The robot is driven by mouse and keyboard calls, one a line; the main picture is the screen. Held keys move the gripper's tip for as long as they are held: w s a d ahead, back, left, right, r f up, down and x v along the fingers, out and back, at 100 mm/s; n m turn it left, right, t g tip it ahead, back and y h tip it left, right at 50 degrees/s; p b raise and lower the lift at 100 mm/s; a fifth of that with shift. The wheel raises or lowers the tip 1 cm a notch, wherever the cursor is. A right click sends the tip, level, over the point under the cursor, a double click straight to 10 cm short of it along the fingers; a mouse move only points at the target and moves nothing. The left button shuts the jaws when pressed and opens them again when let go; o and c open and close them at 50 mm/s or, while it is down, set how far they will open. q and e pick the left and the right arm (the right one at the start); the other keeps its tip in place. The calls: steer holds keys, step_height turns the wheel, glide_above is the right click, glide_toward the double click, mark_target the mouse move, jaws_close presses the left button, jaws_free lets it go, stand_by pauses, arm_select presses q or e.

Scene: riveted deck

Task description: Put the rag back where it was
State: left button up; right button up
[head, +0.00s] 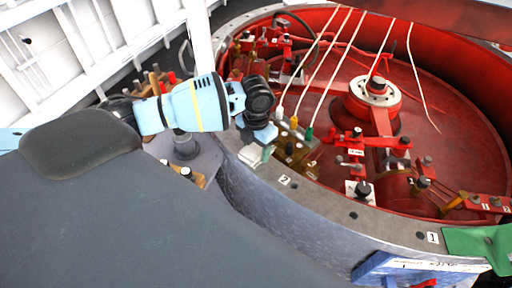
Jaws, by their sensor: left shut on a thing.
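My left gripper (263,133) reaches in from the left on a light blue and black arm and points down at the near-left rim of the round red well. It is shut on a small pale, greenish-white piece (251,155), which looks like the folded rag. The fingers partly hide it, and I cannot tell whether it touches the grey rim (318,198) below. A flat green piece (478,242), perhaps cloth, lies over the rim at the far right. My right gripper is not in view.
A brass-coloured block with coloured plugs and wires (294,150) stands just right of the left gripper. Red fittings and a central hub (374,97) fill the well. A blue tray (415,268) sits at the lower right. The front rim between labels 2 and 1 is mostly clear.

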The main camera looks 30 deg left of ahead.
mark_target(256, 149)
arm_select(q)
steer(key=shift+f, duration=0.15)
steer(key=o, duration=1)
steer(key=shift+c, duration=0.2)
step_height(256, 149, up, 12)
